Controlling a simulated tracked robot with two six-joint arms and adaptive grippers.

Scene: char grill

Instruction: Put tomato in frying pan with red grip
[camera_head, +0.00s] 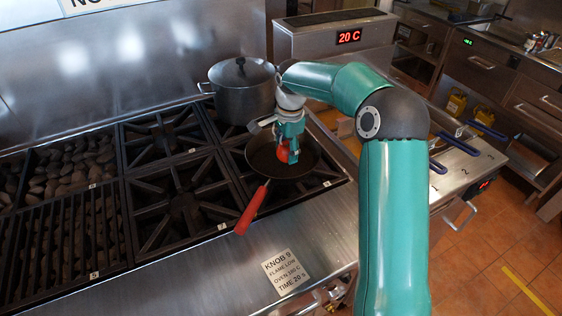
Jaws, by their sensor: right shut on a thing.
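The frying pan (262,163) is dark with a red grip (251,210) that sticks out over the front edge of the stove. It sits on the right front burner. My right gripper (288,151) is over the pan, pointing down, and is shut on the red tomato (283,153). The tomato is partly hidden by the fingers. I cannot tell whether the tomato touches the pan floor. My left gripper is not in view.
A lidded steel pot (242,90) stands behind the pan. Empty burner grates (178,203) and a char grill (62,240) lie to the left. Fryer baskets with blue handles (458,144) are at the right. The steel front ledge (200,255) is clear apart from a label.

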